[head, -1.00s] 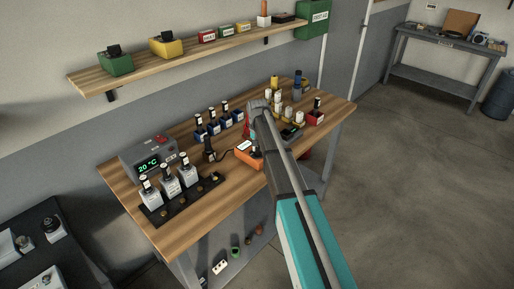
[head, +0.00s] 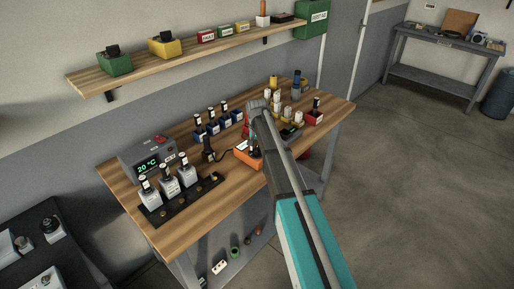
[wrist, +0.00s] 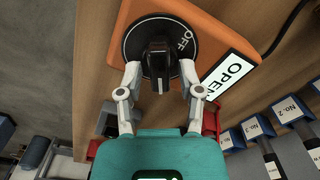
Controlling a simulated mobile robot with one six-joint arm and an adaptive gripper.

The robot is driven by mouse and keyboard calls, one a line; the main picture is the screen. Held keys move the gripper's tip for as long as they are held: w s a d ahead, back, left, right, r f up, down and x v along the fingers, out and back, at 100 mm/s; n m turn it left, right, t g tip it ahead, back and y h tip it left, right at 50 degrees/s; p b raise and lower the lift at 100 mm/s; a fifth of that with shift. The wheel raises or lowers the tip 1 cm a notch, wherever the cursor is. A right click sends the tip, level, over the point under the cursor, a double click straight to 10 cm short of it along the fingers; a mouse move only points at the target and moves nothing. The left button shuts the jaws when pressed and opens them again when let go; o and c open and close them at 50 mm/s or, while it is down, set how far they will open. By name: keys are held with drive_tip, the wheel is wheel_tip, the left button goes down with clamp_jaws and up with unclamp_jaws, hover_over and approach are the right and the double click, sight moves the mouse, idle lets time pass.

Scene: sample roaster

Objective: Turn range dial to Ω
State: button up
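The range dial is a black disc (wrist: 127,45) with a raised black knob (wrist: 158,60) on an orange meter (wrist: 95,25). The word OFF shows on the disc at the knob's right. A white display (wrist: 229,77) on the meter shows large letters starting OPE; its lower end is behind a finger. My gripper (wrist: 160,69) is open, with one pale finger on each side of the knob and gaps apparent between. In the head view the orange meter (head: 243,154) stands at the bench's front edge, and my arm partly covers it.
A temperature unit (head: 147,154) reading 20 °C and several bottles on a black rack (head: 191,204) stand left of the meter. Blue-based bottles (head: 213,128) stand behind it; a red box (head: 315,118) stands to its right. A dark cable (wrist: 289,27) leaves the meter.

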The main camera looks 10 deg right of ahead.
drive_tip(key=shift+n, duration=0.3)
idle(0.4)
drive_tip(key=n, duration=0.5)
drive_tip(key=shift+a, duration=0.2)
drive_tip(key=n, duration=0.6)
drive_tip(key=shift+a, duration=0.2)
drive_tip(key=n, duration=0.5)
drive_tip(key=shift+s+a+n, duration=0.15)
drive_tip(key=shift+s+n, duration=0.05)
drive_tip(key=shift+n, duration=0.2)
drive_tip(key=n, duration=0.6)
drive_tip(key=shift+s, duration=0.25)
drive_tip(key=shift+r+n, duration=0.25)
drive_tip(key=shift+n, duration=0.05)
wheel_tip(320, 180, up, 14)
drive_tip(key=p, duration=1.4)
drive_tip(key=s+f+m+b, duration=0.9)
drive_tip(key=s, duration=0.5)
drive_tip(key=s+f+m+b, duration=0.9)
drive_tip(key=s+m, duration=0.1)
drive_tip(key=s, duration=0.5)
drive_tip(key=shift+d+f, duration=0.3)
drive_tip(key=shift+f, duration=0.05)
